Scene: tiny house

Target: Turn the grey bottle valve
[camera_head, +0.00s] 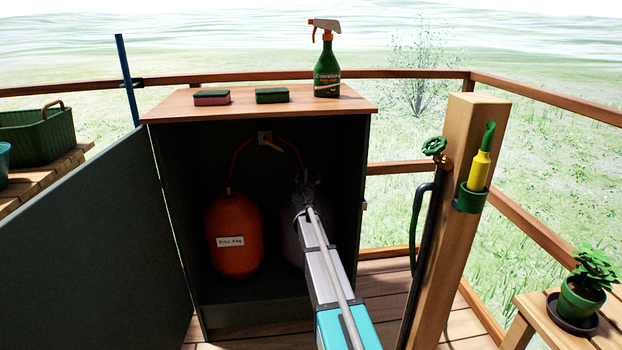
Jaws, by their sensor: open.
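The grey bottle (291,243) stands on the right inside a dark open cabinet, mostly hidden behind my arm. Its valve (306,179) is at its top, small and dark, where a red hose comes down. My gripper (303,197) reaches into the cabinet at the top of the grey bottle, just below or at the valve. It is open; its fingertips are small and dark, and I cannot tell whether they touch the valve. An orange bottle (232,235) with a "FULL 8 kg"-like label stands to the left.
A wall fitting with a yellow lever (272,146) joins the red hoses. The cabinet top (240,104) holds two sponges and a green spray bottle (326,70). The open door (90,240) stands at left. A wooden post (458,220) with a green tap (434,146) is at right.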

